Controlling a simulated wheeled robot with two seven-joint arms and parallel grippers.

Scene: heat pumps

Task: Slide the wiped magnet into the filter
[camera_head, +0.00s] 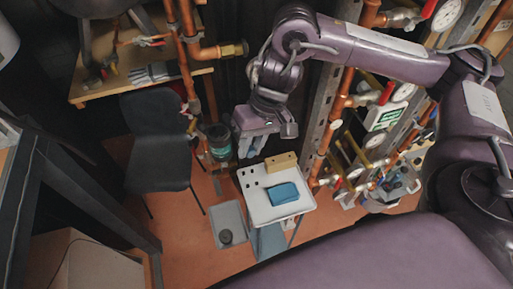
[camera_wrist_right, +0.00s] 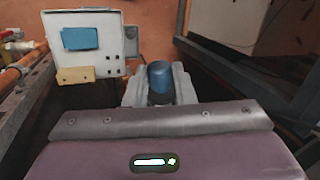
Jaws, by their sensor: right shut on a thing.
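My right gripper (camera_head: 250,148) hangs just right of the filter (camera_head: 219,142), a dark canister with a teal band on the vertical copper pipe. In the right wrist view the gripper (camera_wrist_right: 160,92) is shut on a dark blue, round-ended cylinder (camera_wrist_right: 160,76), which I take to be the magnet. The fingers hide its lower part, and its far end is not clear. In the head view the held piece is mostly hidden by the fingers. I cannot see the filter's opening. My left gripper is not in view.
A small white stand (camera_head: 258,209) with holes carries a blue cloth (camera_head: 284,194) and a wooden block (camera_head: 281,162). A grey tray (camera_head: 229,212) holds a dark round piece. A dark chair (camera_head: 158,130) stands left of the filter. Copper pipes with valves and gauges (camera_head: 446,14) crowd the right.

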